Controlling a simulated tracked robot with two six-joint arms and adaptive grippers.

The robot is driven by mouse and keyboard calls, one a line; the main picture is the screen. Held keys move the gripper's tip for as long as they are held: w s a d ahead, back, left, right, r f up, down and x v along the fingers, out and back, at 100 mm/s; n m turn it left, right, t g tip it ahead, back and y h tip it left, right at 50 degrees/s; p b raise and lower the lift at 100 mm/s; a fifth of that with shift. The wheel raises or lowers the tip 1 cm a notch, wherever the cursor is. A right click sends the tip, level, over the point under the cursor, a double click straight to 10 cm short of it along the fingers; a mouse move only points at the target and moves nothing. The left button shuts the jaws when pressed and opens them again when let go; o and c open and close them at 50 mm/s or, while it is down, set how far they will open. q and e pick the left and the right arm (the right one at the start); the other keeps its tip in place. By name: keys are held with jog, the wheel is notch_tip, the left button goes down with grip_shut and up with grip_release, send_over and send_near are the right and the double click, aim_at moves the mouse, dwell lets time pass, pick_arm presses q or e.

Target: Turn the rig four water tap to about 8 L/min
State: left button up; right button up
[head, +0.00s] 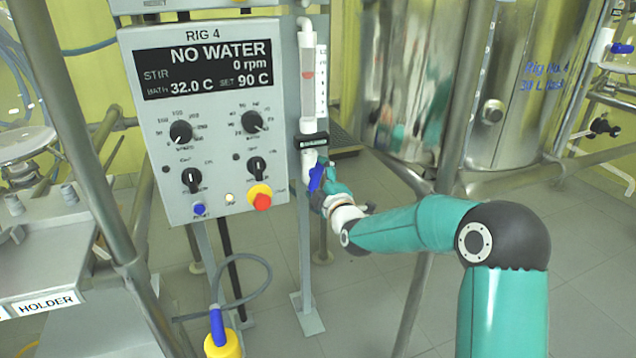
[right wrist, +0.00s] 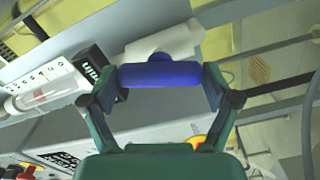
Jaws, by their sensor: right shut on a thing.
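The rig four water tap has a blue handle (head: 316,177) below the clear flow tube (head: 308,90), right of the control panel. My right gripper (head: 324,184) is at the tap. In the right wrist view the blue handle (right wrist: 160,75) lies crosswise between the two fingertips of my right gripper (right wrist: 160,78), which is shut on it. The flow tube shows a reddish float near its upper part, beside a scale whose numbers are too small to read. The RIG 4 panel display (head: 205,68) reads NO WATER, 0 rpm, bath 32.0 C, set 90 C. My left gripper is not in view.
The control panel (head: 270,155) has several black knobs, a red stop button (head: 260,197) and a blue button (head: 199,209). Metal posts cross the left and right. A steel vessel (head: 515,90) stands behind at the right. A table with a HOLDER label (head: 45,303) is at lower left.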

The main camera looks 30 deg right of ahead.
jog(key=shift+a+f, duration=0.15)
jog(key=shift+a, duration=0.1)
jog(key=o, duration=0.9)
jog(key=shift+d, duration=0.1)
jog(key=v, duration=1.2)
